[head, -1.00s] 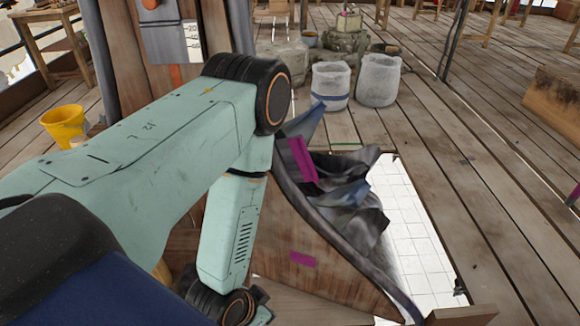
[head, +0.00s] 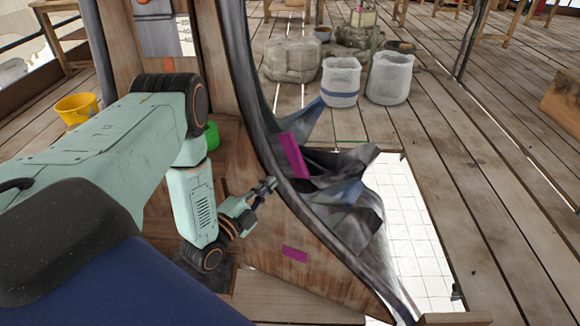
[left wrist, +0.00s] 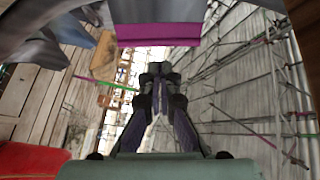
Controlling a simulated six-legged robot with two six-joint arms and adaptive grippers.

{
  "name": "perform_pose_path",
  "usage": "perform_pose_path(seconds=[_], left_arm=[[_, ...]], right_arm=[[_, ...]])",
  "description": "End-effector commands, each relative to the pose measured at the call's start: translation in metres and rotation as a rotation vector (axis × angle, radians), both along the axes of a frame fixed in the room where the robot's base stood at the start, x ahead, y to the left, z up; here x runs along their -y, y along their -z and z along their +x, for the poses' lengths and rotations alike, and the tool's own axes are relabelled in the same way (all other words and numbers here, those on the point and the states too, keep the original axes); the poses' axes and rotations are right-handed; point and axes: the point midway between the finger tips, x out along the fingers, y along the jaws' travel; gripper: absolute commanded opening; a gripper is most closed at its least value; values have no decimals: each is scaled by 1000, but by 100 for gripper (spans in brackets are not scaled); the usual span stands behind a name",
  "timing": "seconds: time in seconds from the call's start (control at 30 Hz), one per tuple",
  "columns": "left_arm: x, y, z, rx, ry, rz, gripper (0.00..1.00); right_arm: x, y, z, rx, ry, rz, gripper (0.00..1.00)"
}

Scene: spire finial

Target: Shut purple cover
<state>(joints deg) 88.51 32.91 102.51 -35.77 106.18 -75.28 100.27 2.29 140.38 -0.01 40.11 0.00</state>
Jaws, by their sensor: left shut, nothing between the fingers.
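A purple strip (head: 294,155) lies on the dark grey fabric (head: 345,190) that hangs bunched along the right edge of a curved wooden panel. A second purple patch (head: 295,253) is on the panel's lower face. I cannot tell which purple piece is the cover. My left gripper (head: 271,185) is shut and empty, at the panel's dark curved edge, between the two purple pieces; contact is unclear. In the left wrist view, a wide purple band (left wrist: 158,34) crosses the top, beyond the shut fingertips (left wrist: 160,70). My right gripper is out of view.
An opening in the plank floor with a white grid below (head: 415,240) lies right of the fabric. Two whitish sacks (head: 341,82) and a stone block (head: 292,62) stand behind. A yellow bucket (head: 76,108) is at left. Planks at right are largely clear.

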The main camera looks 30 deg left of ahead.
Motion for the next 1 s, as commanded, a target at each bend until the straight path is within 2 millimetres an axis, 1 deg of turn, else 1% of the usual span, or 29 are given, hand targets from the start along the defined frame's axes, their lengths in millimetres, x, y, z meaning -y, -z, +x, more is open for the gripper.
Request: perform_pose_path(seconds=[0.03, 0.3, 0.5, 0.7, 1.0], left_arm=[[1, 0, 11, 5, 1, 0, 0], [3, -3, 60, 3, 1, 0, 0], [5, -5, 86, 0, 1, -1, 0], [6, -6, 96, -1, 0, -2, 0], [5, -7, 96, -3, -1, -2, 0]], right_arm=[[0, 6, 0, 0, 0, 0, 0], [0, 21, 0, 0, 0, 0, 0], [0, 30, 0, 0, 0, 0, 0], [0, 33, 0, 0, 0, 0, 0], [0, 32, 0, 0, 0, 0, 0]])
